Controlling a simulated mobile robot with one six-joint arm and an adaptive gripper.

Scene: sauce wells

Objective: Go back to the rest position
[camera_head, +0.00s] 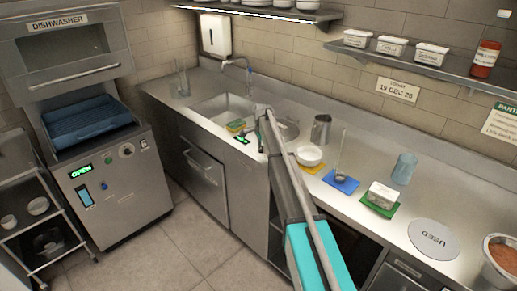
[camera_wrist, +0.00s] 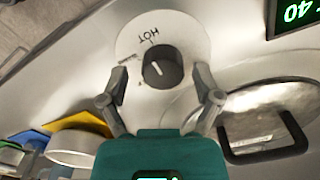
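My gripper (camera_wrist: 160,82) is open in the wrist view. Its two fingers stand apart on either side of a dark round knob (camera_wrist: 162,68), with visible gaps between fingers and knob. The knob sits on a pale disc (camera_wrist: 135,40) marked HOT. In the head view my gripper (camera_head: 262,114) is above the counter between the sink and the metal jug, small and partly hidden by my arm. No rest position is marked in either view.
A green display (camera_wrist: 296,11) and a round metal lid with a black handle (camera_wrist: 268,145) are close by. The sink (camera_head: 218,108) is left.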

